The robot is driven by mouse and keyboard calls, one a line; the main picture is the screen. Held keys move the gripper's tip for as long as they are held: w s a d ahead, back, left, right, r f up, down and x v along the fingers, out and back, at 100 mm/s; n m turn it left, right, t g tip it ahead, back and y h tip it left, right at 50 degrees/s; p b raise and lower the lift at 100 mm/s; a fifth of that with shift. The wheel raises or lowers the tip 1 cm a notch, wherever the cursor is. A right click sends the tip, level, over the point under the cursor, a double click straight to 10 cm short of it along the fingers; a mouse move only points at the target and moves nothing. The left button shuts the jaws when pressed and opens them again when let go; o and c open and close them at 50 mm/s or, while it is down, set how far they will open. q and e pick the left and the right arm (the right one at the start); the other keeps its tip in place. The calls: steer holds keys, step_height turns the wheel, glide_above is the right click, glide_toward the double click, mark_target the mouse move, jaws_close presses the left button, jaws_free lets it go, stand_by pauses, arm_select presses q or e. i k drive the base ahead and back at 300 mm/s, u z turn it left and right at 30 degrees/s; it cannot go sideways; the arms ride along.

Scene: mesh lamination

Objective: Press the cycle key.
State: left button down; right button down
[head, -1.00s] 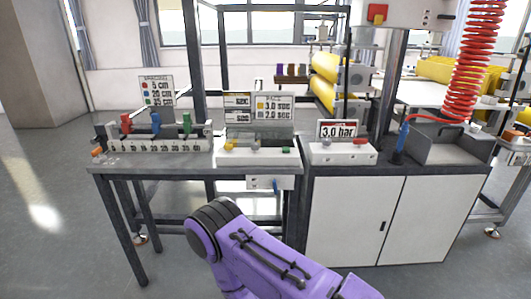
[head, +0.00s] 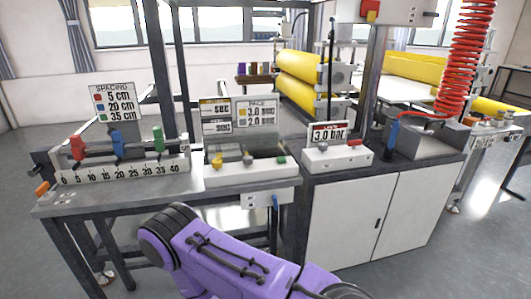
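No part is clearly labelled as the cycle key, so I cannot tell which one it is. A timing box (head: 235,175) on the bench carries a yellow knob (head: 217,160), a grey knob (head: 248,158) and a green key (head: 281,160). To its right, a pressure box (head: 322,160) under a "3.0 bar" sign (head: 329,134) has a grey knob (head: 322,146) and a red key (head: 354,143). One purple arm of mine crosses the bottom; neither gripper shows.
A spacing rail (head: 120,172) with red (head: 77,148), blue (head: 117,143) and green (head: 158,139) sliders stands left. Yellow rollers (head: 300,82) are behind. A red coiled hose (head: 467,60) hangs right. White cabinet doors (head: 345,220) and the bench legs block low space; open floor lies right.

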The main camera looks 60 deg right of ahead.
mark_target(281, 159)
steer(key=z, duration=0.55)
steer(key=i, duration=1)
steer(key=z, duration=1.4)
steer(key=i, duration=0.35)
steer(key=z, duration=0.35)
